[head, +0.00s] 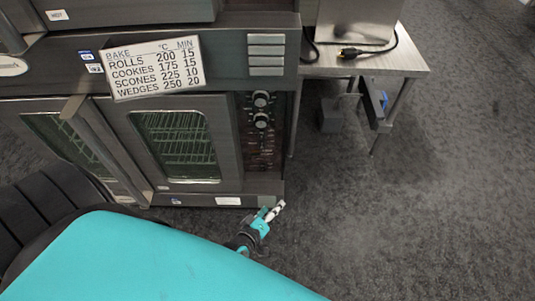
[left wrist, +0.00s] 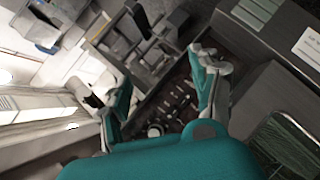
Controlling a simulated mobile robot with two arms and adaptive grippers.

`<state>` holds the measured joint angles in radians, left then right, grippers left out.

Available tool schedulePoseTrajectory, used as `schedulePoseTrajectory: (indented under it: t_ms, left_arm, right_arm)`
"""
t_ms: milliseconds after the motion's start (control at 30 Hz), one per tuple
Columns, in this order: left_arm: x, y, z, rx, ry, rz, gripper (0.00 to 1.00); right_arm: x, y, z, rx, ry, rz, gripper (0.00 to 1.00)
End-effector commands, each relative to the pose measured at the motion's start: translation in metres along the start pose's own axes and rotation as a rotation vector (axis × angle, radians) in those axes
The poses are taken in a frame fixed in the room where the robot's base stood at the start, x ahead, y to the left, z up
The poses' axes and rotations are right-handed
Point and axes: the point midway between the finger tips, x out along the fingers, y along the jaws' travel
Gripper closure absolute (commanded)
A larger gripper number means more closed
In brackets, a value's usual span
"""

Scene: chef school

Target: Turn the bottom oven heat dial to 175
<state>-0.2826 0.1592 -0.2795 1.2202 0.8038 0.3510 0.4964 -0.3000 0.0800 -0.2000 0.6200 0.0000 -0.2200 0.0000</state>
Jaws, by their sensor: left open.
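The bottom oven (head: 220,188) shows two round dark dials on its control panel, an upper dial (head: 261,99) and a lower dial (head: 261,120). I cannot tell which one is the heat dial, and their settings are too small to read. My left gripper (head: 270,212) is below the panel, near the oven's lower right corner, apart from both dials. In the left wrist view its two fingers (left wrist: 150,75) are spread with nothing between them, and the dark control panel (left wrist: 172,100) shows behind the gap. My right gripper is not in view.
A baking sign (head: 155,68) on the oven front lists cookies at 175 °C for 15 minutes. The oven door handle (head: 105,150) sticks out at the left. The grey floor (head: 420,220) at the right is clear.

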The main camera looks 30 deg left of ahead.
Motion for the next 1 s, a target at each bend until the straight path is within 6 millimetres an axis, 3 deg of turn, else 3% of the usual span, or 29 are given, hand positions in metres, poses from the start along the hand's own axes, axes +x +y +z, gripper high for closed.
schedulePoseTrajectory:
  t_ms: [200, 400, 1000]
  left_arm:
    - [-0.009, -0.031, 0.022, 0.139, -0.085, -0.068, 0.36]
    - [-0.015, -0.048, 0.032, 0.21, -0.131, -0.101, 0.36]
    - [-0.017, -0.052, 0.035, 0.227, -0.142, -0.108, 0.36]
  right_arm:
    - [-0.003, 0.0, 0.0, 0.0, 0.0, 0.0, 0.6]
    - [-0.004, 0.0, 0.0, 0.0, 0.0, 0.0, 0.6]
    - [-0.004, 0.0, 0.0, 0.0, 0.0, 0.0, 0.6]
